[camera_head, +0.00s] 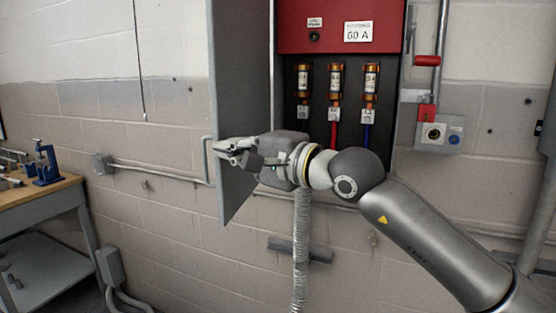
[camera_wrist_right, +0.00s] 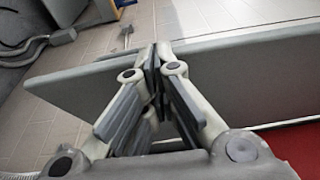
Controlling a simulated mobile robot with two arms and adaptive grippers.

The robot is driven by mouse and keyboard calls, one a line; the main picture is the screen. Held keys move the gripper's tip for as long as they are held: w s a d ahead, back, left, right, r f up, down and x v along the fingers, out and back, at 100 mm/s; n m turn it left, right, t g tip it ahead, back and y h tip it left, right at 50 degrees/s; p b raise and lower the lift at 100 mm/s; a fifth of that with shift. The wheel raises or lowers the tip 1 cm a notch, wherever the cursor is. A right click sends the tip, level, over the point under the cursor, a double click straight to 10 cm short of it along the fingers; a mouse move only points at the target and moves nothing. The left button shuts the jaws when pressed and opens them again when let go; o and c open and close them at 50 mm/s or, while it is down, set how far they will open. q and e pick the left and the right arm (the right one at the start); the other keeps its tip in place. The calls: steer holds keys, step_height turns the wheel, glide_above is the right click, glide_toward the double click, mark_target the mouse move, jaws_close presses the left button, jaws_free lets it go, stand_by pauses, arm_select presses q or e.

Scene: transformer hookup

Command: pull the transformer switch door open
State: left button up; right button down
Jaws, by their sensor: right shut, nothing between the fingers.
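The grey switch door (camera_head: 238,100) stands swung open to the left of the switch box (camera_head: 338,28), seen nearly edge-on in the head view. A thin bar handle (camera_head: 206,160) is on its outer left side. My right gripper (camera_head: 222,148) is by the lower part of the door, its fingertips close to the handle. In the right wrist view the fingers (camera_wrist_right: 158,62) are closed together with nothing between them, in front of the grey door panel (camera_wrist_right: 235,75). Whether they touch the door is unclear. My left gripper is in neither view.
Inside the box are several fuses (camera_head: 337,80) with red and blue wires. A red switch lever (camera_head: 427,60) is on the right side. A workbench (camera_head: 40,196) with a blue vise (camera_head: 46,165) stands at the left. A conduit (camera_head: 300,235) runs down below the box.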

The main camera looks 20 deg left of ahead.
mark_target(204, 146)
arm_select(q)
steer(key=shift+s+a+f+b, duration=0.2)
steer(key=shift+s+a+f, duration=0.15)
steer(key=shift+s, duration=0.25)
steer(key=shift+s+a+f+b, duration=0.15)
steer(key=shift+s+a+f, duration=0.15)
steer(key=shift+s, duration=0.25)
arm_select(e)
steer(key=shift+s+a, duration=0.2)
steer(key=shift+a, duration=2.6)
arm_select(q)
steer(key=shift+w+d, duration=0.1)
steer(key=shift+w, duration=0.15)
